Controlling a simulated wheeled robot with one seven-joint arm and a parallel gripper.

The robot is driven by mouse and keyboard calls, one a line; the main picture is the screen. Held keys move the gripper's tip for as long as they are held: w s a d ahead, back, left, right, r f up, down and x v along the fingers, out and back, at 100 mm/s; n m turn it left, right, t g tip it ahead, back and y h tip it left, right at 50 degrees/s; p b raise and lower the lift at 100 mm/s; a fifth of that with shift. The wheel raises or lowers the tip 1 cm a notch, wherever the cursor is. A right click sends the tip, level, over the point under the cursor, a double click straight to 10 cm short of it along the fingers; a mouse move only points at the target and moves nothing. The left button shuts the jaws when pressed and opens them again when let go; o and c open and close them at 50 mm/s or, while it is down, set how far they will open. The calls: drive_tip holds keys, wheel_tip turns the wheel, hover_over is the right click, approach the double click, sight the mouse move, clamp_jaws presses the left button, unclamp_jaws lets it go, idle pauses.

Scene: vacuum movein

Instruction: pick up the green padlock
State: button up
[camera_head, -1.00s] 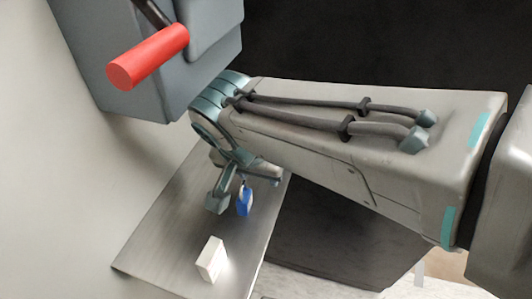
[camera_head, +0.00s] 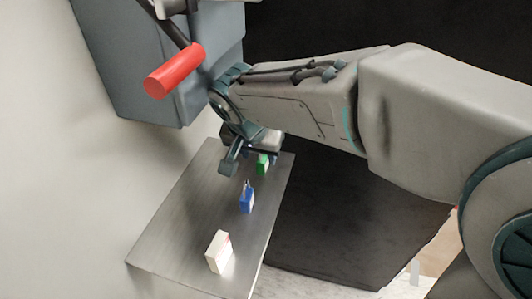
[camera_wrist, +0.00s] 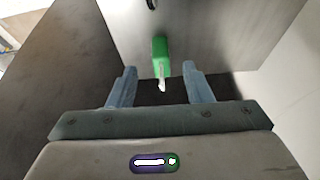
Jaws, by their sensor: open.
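The green padlock (camera_head: 262,164) stands on the metal shelf (camera_head: 190,213) near its far end, partly hidden by my gripper in the head view. In the wrist view the green padlock (camera_wrist: 161,55) lies ahead of the fingertips, lined up with the gap between them, its pale shackle pointing toward my gripper (camera_wrist: 158,72). My gripper (camera_head: 245,160) is open and nothing is held. In the head view it is just above the shelf by the padlock; contact cannot be told.
A blue padlock (camera_head: 247,199) and a white block with a red mark (camera_head: 219,251) stand nearer on the shelf. A pale wall borders the shelf's left.

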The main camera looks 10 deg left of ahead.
sight(262, 157)
drive_tip(key=shift+w, duration=0.65)
drive_tip(key=x, duration=0.5)
drive_tip(key=shift+s, duration=0.1)
clamp_jaws()
